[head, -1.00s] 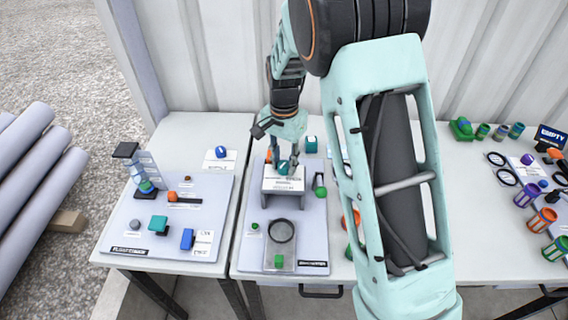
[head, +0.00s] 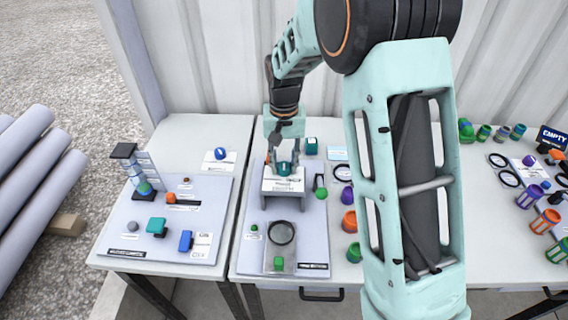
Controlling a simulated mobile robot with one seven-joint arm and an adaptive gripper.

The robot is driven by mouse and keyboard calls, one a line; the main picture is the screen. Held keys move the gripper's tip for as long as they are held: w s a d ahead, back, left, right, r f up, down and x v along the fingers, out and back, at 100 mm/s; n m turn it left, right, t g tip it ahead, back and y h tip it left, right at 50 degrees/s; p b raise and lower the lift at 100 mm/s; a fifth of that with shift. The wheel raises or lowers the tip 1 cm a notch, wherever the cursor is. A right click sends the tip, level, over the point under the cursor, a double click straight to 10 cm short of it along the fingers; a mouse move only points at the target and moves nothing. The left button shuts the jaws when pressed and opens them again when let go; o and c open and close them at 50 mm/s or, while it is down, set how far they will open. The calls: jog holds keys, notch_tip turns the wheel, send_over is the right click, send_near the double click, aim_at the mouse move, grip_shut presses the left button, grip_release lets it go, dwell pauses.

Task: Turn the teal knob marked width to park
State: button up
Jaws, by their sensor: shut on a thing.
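The teal knob (head: 284,169) sits on the top of a small white-topped stand with grey legs, on the middle board. My gripper (head: 284,166) reaches down from above with its fingers on both sides of the knob, shut on it. A white label face (head: 284,185) lies on the stand in front of the knob; its print is too small to read. The knob's pointer and the park mark cannot be made out.
Around the stand are a green-ended lever (head: 320,187), a teal block (head: 311,146) and a dark ring on a plate (head: 281,233). The left board (head: 120,222) holds several coloured parts. Orange and green cups (head: 349,221) stand to the right, beside my arm.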

aim_at(284, 164)
jog(key=shift+w, duration=0.1)
jog(key=o, duration=1.2)
jog(key=shift+c, duration=0.2)
jog(key=shift+r, duration=0.1)
notch_tip(284, 164, up, 12)
